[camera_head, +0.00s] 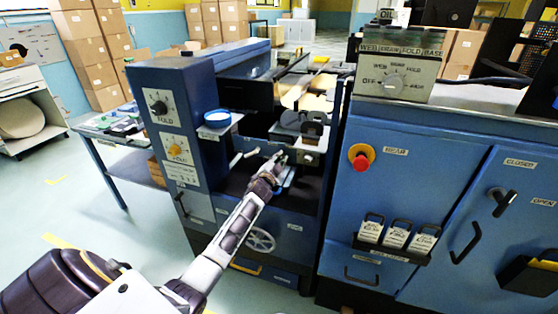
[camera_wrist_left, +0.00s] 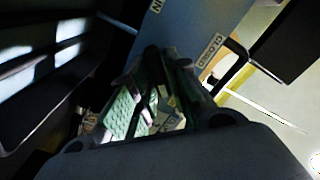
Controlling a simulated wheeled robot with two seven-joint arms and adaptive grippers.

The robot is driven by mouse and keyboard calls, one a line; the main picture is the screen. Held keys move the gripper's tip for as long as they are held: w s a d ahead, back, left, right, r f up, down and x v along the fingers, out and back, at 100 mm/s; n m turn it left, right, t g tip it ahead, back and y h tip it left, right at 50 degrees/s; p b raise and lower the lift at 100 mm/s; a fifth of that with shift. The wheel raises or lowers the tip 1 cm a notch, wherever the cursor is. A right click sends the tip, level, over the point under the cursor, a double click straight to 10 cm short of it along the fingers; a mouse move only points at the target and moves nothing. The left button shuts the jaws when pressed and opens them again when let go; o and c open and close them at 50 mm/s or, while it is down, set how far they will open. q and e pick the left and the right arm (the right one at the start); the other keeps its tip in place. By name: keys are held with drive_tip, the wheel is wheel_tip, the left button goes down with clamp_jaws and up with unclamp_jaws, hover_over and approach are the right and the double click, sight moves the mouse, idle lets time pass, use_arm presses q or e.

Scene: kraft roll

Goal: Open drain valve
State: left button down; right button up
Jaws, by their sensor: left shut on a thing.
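My left gripper (camera_head: 280,160) reaches into the recess of the blue machine, in front of its dark inner mechanism. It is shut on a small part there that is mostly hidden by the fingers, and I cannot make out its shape. In the left wrist view the gripper's fingers (camera_wrist_left: 160,75) are close together, with a green textured surface and pale pieces showing around them. A label reading CLOSED (camera_wrist_left: 212,48) is on a blue panel beside them. I cannot clearly tell which part is the drain valve. My right gripper is not in view.
A pale crank handle (camera_head: 240,158) is just left of the gripper, and a handwheel (camera_head: 260,240) sits below. The blue cabinet (camera_head: 340,215) with a red stop button (camera_head: 361,157) stands close on the right. A black lever (camera_head: 503,200) sits between CLOSED and OPEN labels.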

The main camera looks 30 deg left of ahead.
use_arm(q)
drive_tip(key=c, duration=1.5)
unclamp_jaws()
drive_tip(key=shift+o, duration=0.2)
drive_tip(key=shift+s, duration=0.1)
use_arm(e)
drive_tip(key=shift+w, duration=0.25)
use_arm(q)
drive_tip(key=shift+s+d, duration=0.1)
drive_tip(key=shift+v, duration=0.75)
drive_tip(key=v, duration=1)
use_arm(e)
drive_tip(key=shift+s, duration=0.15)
use_arm(q)
drive_tip(key=shift+d, duration=0.1)
